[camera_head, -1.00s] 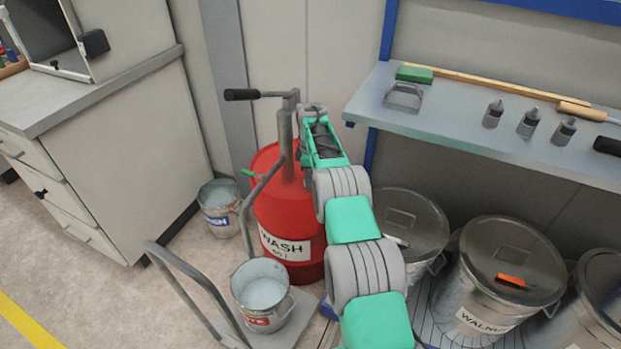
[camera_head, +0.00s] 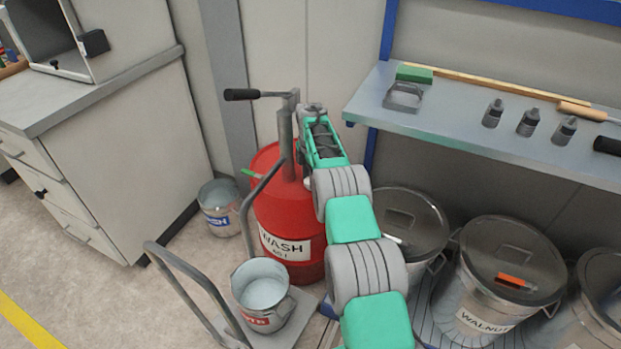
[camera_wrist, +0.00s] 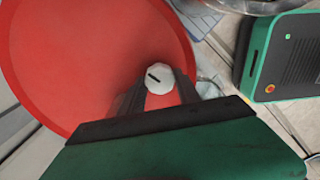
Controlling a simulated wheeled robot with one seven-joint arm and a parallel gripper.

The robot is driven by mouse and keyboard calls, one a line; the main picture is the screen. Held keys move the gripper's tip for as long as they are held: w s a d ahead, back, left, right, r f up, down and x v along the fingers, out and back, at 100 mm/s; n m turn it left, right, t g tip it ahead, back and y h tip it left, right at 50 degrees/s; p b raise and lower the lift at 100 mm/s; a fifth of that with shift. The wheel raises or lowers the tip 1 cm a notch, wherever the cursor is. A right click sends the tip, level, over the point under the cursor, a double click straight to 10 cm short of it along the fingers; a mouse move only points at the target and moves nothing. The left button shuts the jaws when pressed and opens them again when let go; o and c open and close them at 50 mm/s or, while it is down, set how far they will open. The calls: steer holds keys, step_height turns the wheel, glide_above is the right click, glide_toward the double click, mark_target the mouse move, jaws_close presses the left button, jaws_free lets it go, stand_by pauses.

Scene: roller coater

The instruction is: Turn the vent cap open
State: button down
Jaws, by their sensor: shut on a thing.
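The vent cap (camera_wrist: 159,76) is a small white faceted knob with a dark slot mark, on top of the red drum (camera_wrist: 75,60). In the wrist view my gripper (camera_wrist: 158,84) has its two dark fingers on either side of the cap, shut on it. The slot mark slants in the picture. In the head view the red drum (camera_head: 285,240) carries a white WASH label, and my arm hides most of the cap and the gripper.
A hand pump (camera_head: 285,125) with a black-handled lever rises from the drum beside my arm. A bucket (camera_head: 262,290) stands below its spout on a cart. Another bucket (camera_head: 220,207) is by the cabinet. Lidded cans (camera_head: 505,265) stand right, under a shelf (camera_head: 450,125).

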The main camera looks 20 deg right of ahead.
steer(key=shift+r, duration=0.1)
steer(key=c, duration=0.9)
jaws_free()
steer(key=shift+o, duration=0.2)
step_height(320, 180, up, 8)
steer(key=shift+f+p, duration=0.15)
steer(key=shift+p, duration=0.3)
steer(key=s+a+r+m+t+p, duration=0.1)
steer(key=s+a+r+m+p, duration=0.2)
steer(key=r, duration=0.5)
steer(key=s+a+r+m+p, duration=0.2)
steer(key=s+r+m, duration=0.1)
steer(key=s+r, duration=0.3)
steer(key=s+a+r+m+t+p, duration=0.1)
steer(key=s+a+r+m+p, duration=0.15)
steer(key=r, duration=0.65)
steer(key=s+a+m+p, duration=0.2)
steer(key=s+m, duration=0.1)
steer(key=s, duration=0.5)
steer(key=s+a+r+m+p, duration=0.1)
steer(key=s+m, duration=0.3)
steer(key=s, duration=0.5)
steer(key=s+a+r+m+t+p, duration=0.1)
steer(key=s+a+m+p, duration=0.2)
steer(key=s, duration=0.6)
steer(key=shift+a+m, duration=0.25)
steer(key=shift+m, duration=0.2)
